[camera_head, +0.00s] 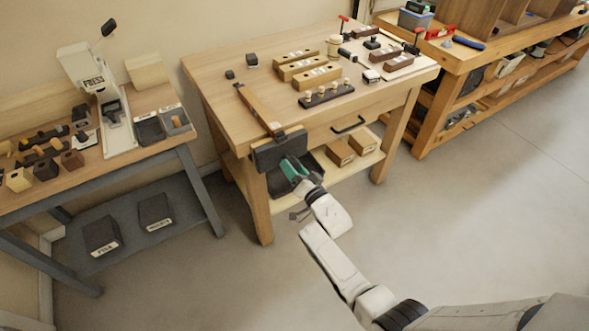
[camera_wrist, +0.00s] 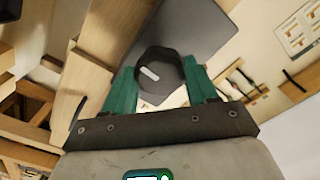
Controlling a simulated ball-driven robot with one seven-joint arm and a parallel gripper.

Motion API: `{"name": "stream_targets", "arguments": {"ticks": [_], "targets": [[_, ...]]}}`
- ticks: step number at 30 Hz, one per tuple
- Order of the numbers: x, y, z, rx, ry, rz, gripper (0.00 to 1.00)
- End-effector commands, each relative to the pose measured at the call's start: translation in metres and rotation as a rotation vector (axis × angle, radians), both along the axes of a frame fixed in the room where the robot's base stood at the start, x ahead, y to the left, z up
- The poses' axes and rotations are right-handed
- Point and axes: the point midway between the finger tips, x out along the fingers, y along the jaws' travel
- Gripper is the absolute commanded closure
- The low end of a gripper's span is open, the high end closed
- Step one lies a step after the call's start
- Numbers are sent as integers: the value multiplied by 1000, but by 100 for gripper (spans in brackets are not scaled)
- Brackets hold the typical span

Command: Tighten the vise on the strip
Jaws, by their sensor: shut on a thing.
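The vise (camera_head: 268,157) is a dark block on the near left edge of the middle wooden bench. Its dark front plate also shows in the wrist view (camera_wrist: 205,30). A long brown wooden strip (camera_head: 257,107) lies along the bench top, its near end at the vise. I cannot tell how tightly the jaws meet it. My gripper (camera_head: 291,166) is in front of the vise. In the wrist view its green fingers (camera_wrist: 160,82) are shut on a dark round knob (camera_wrist: 153,62) in front of the plate, one finger on each side.
The middle bench top (camera_head: 215,65) carries wooden blocks (camera_head: 316,77), a dark peg rack (camera_head: 326,95) and small tools. A drawer handle (camera_head: 348,124) is right of the vise. A grey-legged table (camera_head: 190,165) stands left. The floor (camera_head: 470,220) at right is clear.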

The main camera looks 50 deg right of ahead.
Motion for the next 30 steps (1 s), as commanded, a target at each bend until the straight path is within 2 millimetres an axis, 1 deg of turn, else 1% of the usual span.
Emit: {"name": "stream_targets", "arguments": {"ticks": [1, 2, 8, 9, 17, 30], "targets": [[-1, 0, -2, 1, 3, -1, 69], [-1, 0, -2, 0, 4, -1, 41], [0, 0, -1, -2, 2, 0, 22], [0, 0, -1, -2, 2, 0, 21], [-2, 1, 0, -2, 2, 0, 21], [-32, 9, 1, -2, 2, 0, 21]]}}
